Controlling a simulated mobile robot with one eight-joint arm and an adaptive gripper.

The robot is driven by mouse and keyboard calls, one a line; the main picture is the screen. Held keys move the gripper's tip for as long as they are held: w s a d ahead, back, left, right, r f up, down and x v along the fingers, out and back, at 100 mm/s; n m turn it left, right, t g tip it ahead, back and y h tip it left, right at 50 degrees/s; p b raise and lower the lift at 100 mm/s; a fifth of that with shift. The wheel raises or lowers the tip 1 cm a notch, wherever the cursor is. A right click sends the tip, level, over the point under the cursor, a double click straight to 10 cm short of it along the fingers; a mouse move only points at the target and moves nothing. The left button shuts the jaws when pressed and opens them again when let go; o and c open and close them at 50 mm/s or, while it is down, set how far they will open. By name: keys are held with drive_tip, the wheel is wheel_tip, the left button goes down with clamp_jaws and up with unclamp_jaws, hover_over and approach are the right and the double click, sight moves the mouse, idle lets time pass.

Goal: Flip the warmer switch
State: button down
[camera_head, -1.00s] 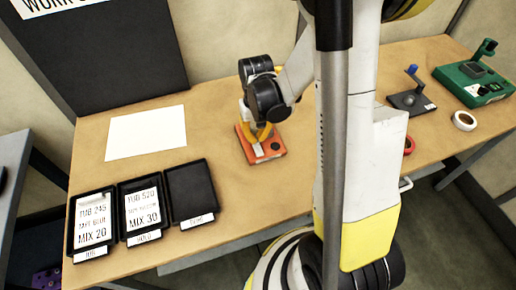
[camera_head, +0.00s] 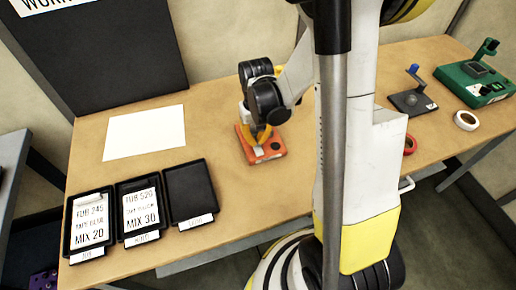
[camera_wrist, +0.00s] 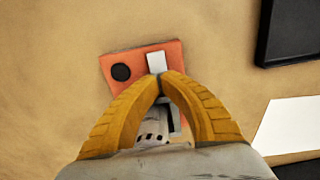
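The warmer is an orange-red box (camera_head: 271,151) on the wooden table, below and around my gripper in the head view. It also shows in the wrist view (camera_wrist: 112,59), with a round black knob (camera_wrist: 121,72) and a light-coloured switch (camera_wrist: 156,61) on top. My gripper (camera_head: 262,136) has yellow fingers whose tips come together over the box. In the wrist view the fingertips (camera_wrist: 159,76) meet right beside the lower end of the switch, with nothing visible between them. Whether the tips touch the switch cannot be told. The fingers hide the lower part of the box.
Black trays (camera_head: 189,196), two holding label cards, lie at the table's front left. A white sheet (camera_head: 145,132) lies behind them. To the right are tape rolls (camera_head: 465,120), a small black device (camera_head: 412,101) and a green device (camera_head: 476,84).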

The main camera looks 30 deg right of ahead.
drive_tip(key=shift+f+b, duration=0.85)
drive_tip(key=shift+f, duration=0.1)
drive_tip(key=shift+r, duration=0.15)
drive_tip(key=shift+r+p, duration=2.55)
drive_tip(key=shift+r, duration=0.9)
